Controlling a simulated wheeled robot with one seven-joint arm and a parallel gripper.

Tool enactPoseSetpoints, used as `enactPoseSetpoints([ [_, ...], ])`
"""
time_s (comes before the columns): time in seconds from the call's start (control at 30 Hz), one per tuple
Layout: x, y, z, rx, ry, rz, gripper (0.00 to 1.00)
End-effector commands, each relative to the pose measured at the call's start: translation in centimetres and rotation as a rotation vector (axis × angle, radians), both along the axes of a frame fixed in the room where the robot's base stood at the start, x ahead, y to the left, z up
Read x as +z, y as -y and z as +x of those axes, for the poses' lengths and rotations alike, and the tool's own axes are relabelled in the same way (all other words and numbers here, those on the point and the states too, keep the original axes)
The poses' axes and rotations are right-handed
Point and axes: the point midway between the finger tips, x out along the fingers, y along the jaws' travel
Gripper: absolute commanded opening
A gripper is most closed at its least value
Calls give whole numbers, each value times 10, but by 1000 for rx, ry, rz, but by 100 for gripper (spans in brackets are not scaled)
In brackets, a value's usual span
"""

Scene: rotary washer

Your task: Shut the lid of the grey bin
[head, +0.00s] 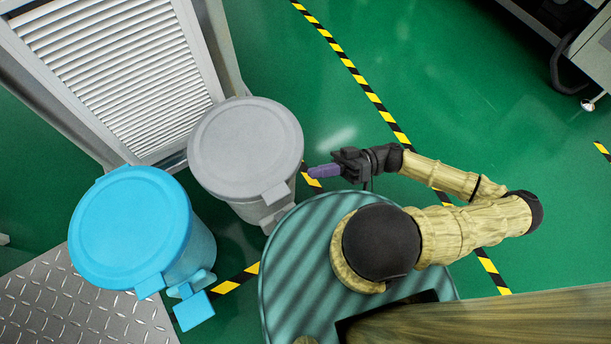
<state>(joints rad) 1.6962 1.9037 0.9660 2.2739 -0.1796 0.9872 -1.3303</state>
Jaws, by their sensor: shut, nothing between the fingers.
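The grey bin (253,211) stands on the green floor left of the picture's middle, in front of a louvred panel. Its round grey lid (245,145) lies flat over the top and looks closed, with a tab at its front right edge. My gripper (312,172), with purple fingers, is shut and empty. It is just right of the lid's right edge in the picture, pointing left towards it. A small gap seems to show between fingertips and lid. The height of my gripper against the lid is hard to tell from above.
A blue bin (131,228) with its lid down and a blue pedal (193,310) stands close at the left of the grey bin. The louvred panel (115,75) is behind both. Open green floor (460,110) lies to the right, crossed by yellow-black tape (345,62).

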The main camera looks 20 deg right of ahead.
Motion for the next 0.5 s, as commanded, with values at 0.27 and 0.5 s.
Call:
enactPoseSetpoints([
  [0.27, -6, 23, 5, 15, 0, 8, 0],
  [0.5, -5, 23, 6, 17, 2, 10, 0],
])
